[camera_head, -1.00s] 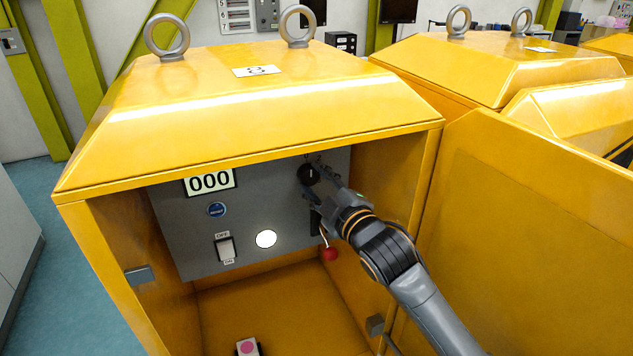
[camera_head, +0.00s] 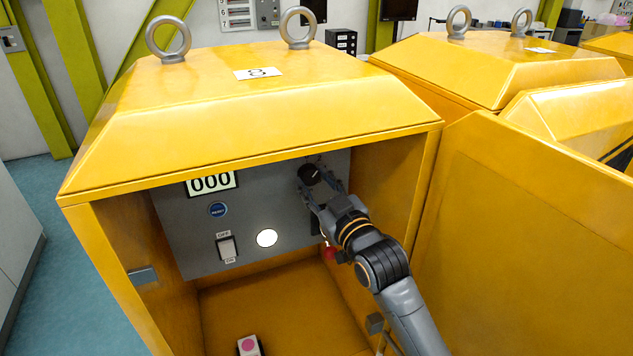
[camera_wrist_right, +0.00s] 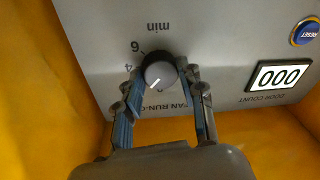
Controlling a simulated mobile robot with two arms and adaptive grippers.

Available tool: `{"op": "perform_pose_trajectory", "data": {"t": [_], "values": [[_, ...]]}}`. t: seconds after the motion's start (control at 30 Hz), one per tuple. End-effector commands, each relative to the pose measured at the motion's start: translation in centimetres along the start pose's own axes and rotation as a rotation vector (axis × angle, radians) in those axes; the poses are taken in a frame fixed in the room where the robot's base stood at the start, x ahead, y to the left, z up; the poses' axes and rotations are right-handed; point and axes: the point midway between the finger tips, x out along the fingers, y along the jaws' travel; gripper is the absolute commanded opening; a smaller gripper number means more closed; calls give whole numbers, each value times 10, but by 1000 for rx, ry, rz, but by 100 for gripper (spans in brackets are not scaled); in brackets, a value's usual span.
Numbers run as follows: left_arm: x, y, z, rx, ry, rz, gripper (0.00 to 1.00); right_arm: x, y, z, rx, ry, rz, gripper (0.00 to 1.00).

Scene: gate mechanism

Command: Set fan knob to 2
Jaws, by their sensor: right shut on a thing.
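The fan knob (camera_head: 309,174) is a round black dial at the upper right of the grey panel inside the yellow cabinet. In the right wrist view the knob (camera_wrist_right: 160,74) has a grey face with a white pointer line aimed down and to the left. The digits 6 and 4 show beside it; other scale marks are hidden by my fingers. My right gripper (camera_head: 319,189) reaches in from the lower right, and its two blue-padded fingers (camera_wrist_right: 160,90) are around the knob's sides, shut on it. My left gripper is not in view.
The panel also holds a 000 counter (camera_head: 210,183), a blue reset button (camera_head: 217,210), an OFF/ON switch (camera_head: 227,249) and a white round light (camera_head: 267,238). A red-ended lever (camera_head: 328,252) hangs beside my right gripper. The cabinet's side walls and roof edge (camera_head: 250,165) enclose the panel.

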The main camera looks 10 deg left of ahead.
Motion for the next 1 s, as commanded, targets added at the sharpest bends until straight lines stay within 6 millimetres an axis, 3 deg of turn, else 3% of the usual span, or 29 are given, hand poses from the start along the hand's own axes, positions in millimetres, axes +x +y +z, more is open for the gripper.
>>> {"op": "perform_pose_trajectory", "data": {"t": [0.7,0.73,0.8,1.0], "values": [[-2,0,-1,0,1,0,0,0,1,-2,77,10,10,7],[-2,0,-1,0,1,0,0,0,1,-2,77,11,10,45],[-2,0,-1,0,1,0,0,0,1,-2,76,10,10,59],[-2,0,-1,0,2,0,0,0,0,-1,77,8,9,62]]}}
